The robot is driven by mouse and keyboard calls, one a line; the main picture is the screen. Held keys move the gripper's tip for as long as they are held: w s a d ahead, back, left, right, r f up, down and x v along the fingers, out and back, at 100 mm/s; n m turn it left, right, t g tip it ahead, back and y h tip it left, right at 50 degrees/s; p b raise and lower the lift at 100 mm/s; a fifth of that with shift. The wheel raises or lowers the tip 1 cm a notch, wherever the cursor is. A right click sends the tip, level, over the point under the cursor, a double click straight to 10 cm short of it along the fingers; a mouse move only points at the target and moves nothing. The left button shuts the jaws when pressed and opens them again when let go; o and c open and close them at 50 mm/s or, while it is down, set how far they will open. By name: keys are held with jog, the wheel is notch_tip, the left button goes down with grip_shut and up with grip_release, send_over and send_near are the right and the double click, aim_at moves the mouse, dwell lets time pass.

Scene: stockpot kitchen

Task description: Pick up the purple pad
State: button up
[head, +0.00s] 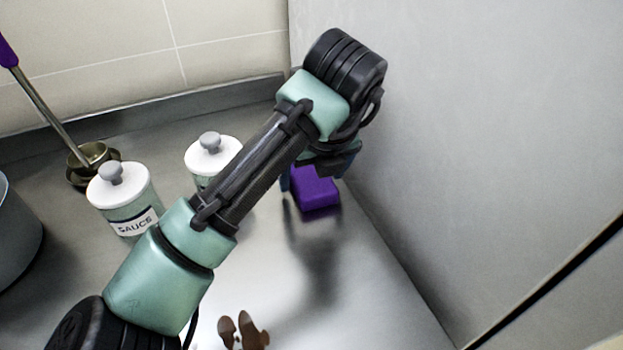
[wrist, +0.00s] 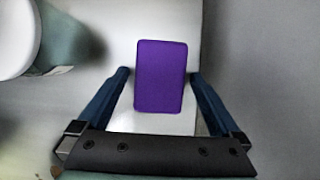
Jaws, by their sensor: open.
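The purple pad (head: 318,193) is a small block on the metal counter, near the grey wall on the right. My arm hides part of it in the head view. In the wrist view the purple pad (wrist: 161,76) shows whole, between and ahead of the two blue fingers. My gripper (wrist: 161,78) is open, with one finger on each side of the pad and a gap to each side. In the head view my gripper (head: 312,175) is over the pad, with its fingers partly hidden. I cannot tell how far the fingertips reach down.
Two white-lidded jars stand left of my arm: a sauce jar (head: 130,205) and a second jar (head: 210,155). A ladle (head: 85,160) and a grey pot (head: 15,235) are further left. Brown objects (head: 243,332) lie at the front. The grey wall (head: 480,150) bounds the right.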

aim_at(313, 179)
jog(key=shift+c, duration=0.3)
jog(key=c, duration=1.2)
jog(key=shift+r+b, duration=0.2)
jog(key=shift+b, duration=0.25)
notch_tip(313, 179, up, 10)
jog(key=p, duration=0.2)
jog(key=shift+p, duration=0.4)
jog(key=o, duration=0.8)
jog(key=shift+c, duration=0.2)
jog(key=c, duration=0.6)
